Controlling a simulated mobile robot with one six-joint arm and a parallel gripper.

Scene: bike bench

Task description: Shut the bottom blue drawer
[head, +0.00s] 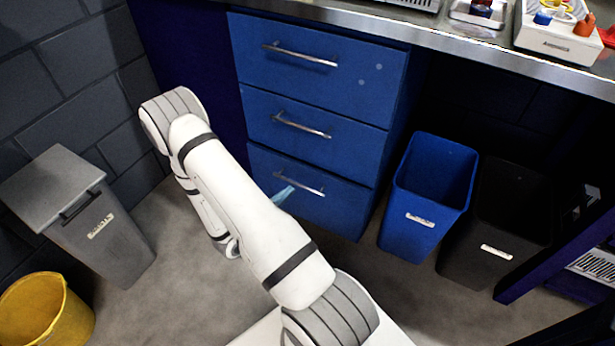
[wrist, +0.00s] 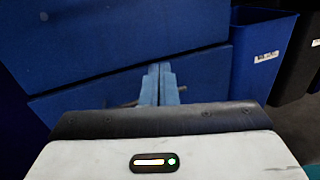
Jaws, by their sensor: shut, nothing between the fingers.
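The bottom blue drawer (head: 335,212) is the lowest of three in the cabinet under the bench. Its front looks flush or nearly flush with the middle drawer (head: 310,130); I cannot tell whether a small gap is left. Its metal handle (head: 312,188) is partly hidden by my gripper. My gripper (head: 286,193) is shut and empty, with its light blue fingertips in front of the bottom drawer's handle. In the wrist view the shut fingers (wrist: 159,84) point at the bottom drawer front (wrist: 205,75), and the handle shows on both sides of them. I cannot tell whether they touch it.
A blue bin (head: 428,195) and a black bin (head: 497,225) stand right of the cabinet. A grey lidded bin (head: 95,225) and a yellow bucket (head: 45,312) stand at the left. The steel-edged bench top (head: 450,45) is above. Grey floor lies clear before the drawers.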

